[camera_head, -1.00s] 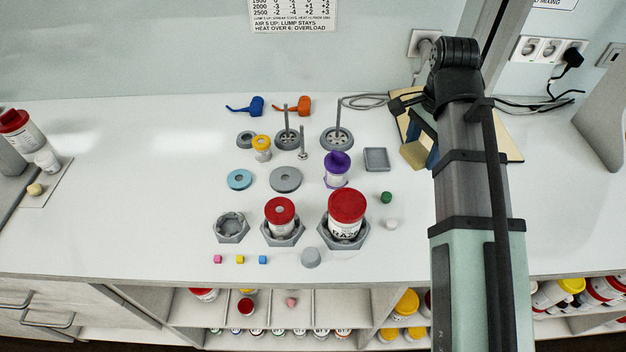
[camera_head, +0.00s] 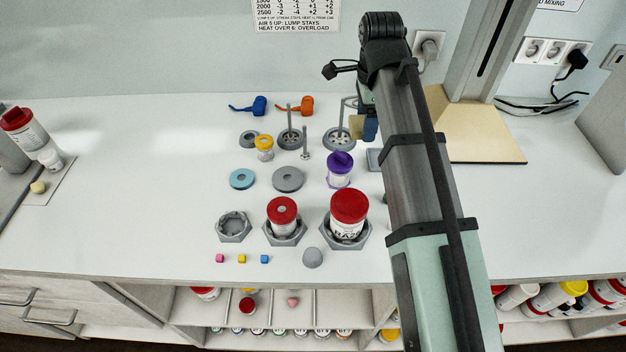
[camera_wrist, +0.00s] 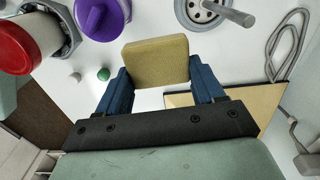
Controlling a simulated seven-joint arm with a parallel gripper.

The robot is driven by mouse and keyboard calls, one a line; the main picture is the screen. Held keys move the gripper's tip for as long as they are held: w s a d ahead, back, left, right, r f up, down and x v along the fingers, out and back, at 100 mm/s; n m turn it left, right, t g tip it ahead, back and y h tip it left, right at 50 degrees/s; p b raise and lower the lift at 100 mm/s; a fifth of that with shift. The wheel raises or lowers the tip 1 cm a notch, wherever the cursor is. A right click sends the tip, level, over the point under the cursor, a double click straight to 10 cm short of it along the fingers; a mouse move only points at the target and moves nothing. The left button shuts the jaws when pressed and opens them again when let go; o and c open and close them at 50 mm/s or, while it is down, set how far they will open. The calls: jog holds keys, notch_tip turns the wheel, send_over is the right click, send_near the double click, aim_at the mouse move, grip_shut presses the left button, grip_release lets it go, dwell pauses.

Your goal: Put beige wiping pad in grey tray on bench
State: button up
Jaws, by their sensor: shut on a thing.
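The beige wiping pad (camera_wrist: 155,62) is held between the blue fingers of my gripper (camera_wrist: 160,72) in the wrist view. In the head view the pad (camera_head: 356,126) shows beside a blue finger (camera_head: 370,129), above the bench. The grey tray (camera_head: 374,158) lies on the bench just below the gripper in the picture. My arm covers most of the tray, and only its left part shows. I cannot make out the tray in the wrist view. The pad appears raised and apart from the tray.
A purple-capped jar (camera_head: 339,168) stands left of the tray, and a wheel-like grey base with a rod (camera_head: 338,139) stands behind it. Red-lidded jars (camera_head: 349,208) sit in hexagonal holders in front. A wooden board (camera_head: 485,145) lies right. The bench's left side is mostly clear.

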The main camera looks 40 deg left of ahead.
aim_at(360, 161)
jog(key=shift+f+m, duration=0.25)
jog(key=shift+m, duration=0.05)
jog(key=shift+f, duration=4.8)
jog(key=o, duration=0.8)
jog(key=shift+f, duration=0.1)
notch_tip(360, 161, up, 12)
jog(key=shift+r, duration=0.15)
